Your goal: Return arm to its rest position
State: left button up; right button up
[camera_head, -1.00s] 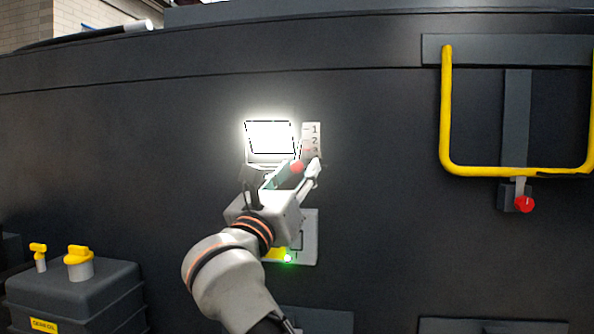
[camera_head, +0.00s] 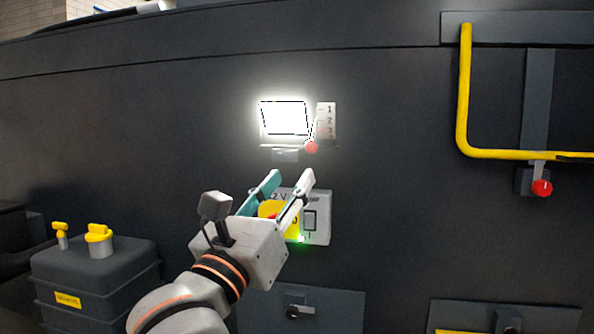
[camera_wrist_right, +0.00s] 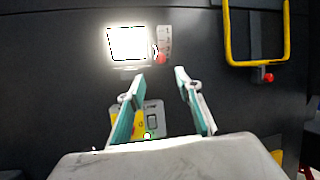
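My right gripper (camera_head: 290,180) is open and empty in the head view, in front of the dark chassis wall. In the right wrist view, its two fingers (camera_wrist_right: 160,75) stand apart with nothing between them. Just above the fingertips in the head view is a red-knobbed lever (camera_head: 312,147) by a plate marked 1, 2, 3 (camera_head: 326,120), clear of the fingers. My right arm (camera_head: 190,300) comes up from the bottom of the head view. My left gripper is not in view.
A bright lit panel (camera_head: 284,118) is left of the numbered plate. A switch box (camera_head: 320,229) with a green light is partly behind my gripper. A yellow bar (camera_head: 464,90) and another red knob (camera_head: 542,188) are at right. A dark tank with yellow caps (camera_head: 95,270) stands lower left.

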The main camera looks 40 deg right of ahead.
jog(key=shift+s+a+f, duration=0.2)
jog(key=shift+a, duration=0.15)
dwell(0.3)
